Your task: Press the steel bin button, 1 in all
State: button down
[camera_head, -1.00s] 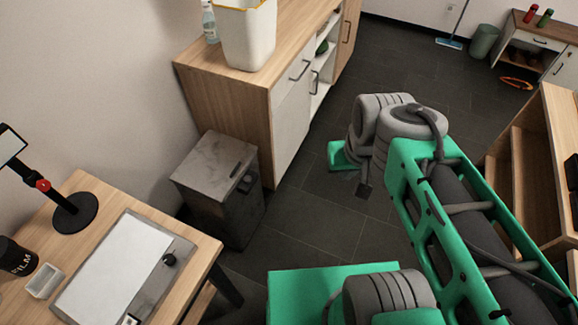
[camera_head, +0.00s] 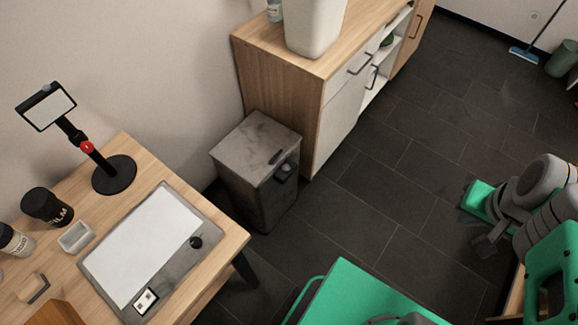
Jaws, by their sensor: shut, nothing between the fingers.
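The steel bin (camera_head: 246,147) is a grey box with a scuffed lid, standing on the floor between the desk and the wooden cabinet. A dark slot-like part (camera_head: 275,157) lies on its lid near the right edge, and a dark protruding part (camera_head: 286,172) sits on its front just below. I cannot tell which of these is the button. My gripper (camera_head: 484,246) is at the right of the view, small and grey, pointing down-left. It is shut and empty, well apart from the bin, with open floor between them.
A wooden desk (camera_head: 222,232) at lower left holds a grey pad, a tablet stand (camera_head: 113,175) and cups. The cabinet (camera_head: 268,88) behind the bin carries a white container (camera_head: 314,28). Dark tiled floor (camera_head: 375,200) is clear right of the bin.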

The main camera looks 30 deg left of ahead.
aim_at(287, 168)
jog(key=i, duration=0.85)
jog(key=u, duration=4.4)
